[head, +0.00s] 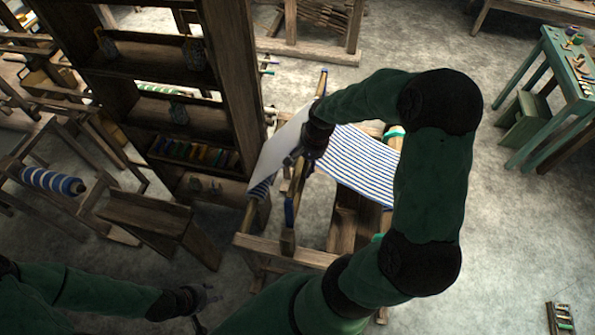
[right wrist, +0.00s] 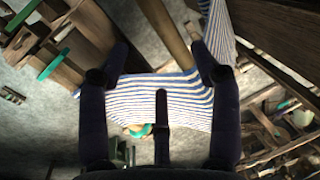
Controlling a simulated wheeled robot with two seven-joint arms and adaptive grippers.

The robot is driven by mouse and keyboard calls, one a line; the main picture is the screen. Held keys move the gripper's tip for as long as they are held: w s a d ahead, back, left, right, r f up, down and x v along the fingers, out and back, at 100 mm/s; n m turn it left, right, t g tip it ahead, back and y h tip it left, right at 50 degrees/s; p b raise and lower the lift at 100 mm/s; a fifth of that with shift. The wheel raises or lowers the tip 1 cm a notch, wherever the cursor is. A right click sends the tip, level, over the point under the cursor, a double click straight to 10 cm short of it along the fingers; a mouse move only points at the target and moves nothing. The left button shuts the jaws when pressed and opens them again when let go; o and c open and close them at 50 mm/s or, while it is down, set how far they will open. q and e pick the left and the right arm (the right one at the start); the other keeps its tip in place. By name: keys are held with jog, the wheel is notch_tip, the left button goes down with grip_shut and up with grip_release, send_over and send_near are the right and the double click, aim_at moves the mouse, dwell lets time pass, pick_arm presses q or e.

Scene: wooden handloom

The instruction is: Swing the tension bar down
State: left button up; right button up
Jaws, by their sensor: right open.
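The loom (head: 285,250) is a low wooden frame with blue-and-white striped cloth (head: 365,160) across it. A wooden bar (head: 289,212) with blue on it runs along the loom beside the cloth; I take it for the tension bar, but cannot be sure. My right gripper (head: 298,160) is over the loom by this bar, partly hidden by its own wrist. In the right wrist view its fingers (right wrist: 160,58) are spread wide, with a wooden bar (right wrist: 164,30) running into the gap between the tips and cloth behind; contact cannot be told. My left gripper (head: 203,305) is open and empty, low at the left.
A tall dark wooden shelf (head: 235,85) stands close to the loom's left. A wooden trough-like piece (head: 150,215) and a blue-striped roll (head: 52,181) are further left. A green table (head: 560,75) and stool (head: 525,118) stand at right. The floor right of my right arm is mostly clear.

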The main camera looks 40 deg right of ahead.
aim_at(299, 175)
jog(key=f, duration=0.2)
jog(key=w+f, duration=0.1)
jog(key=f, duration=0.2)
jog(key=a+f, duration=0.1)
jog(key=f, duration=0.2)
jog(key=shift+w+f+p, duration=0.2)
jog(key=shift+w+p, duration=0.1)
jog(key=shift+p, duration=0.05)
grip_shut()
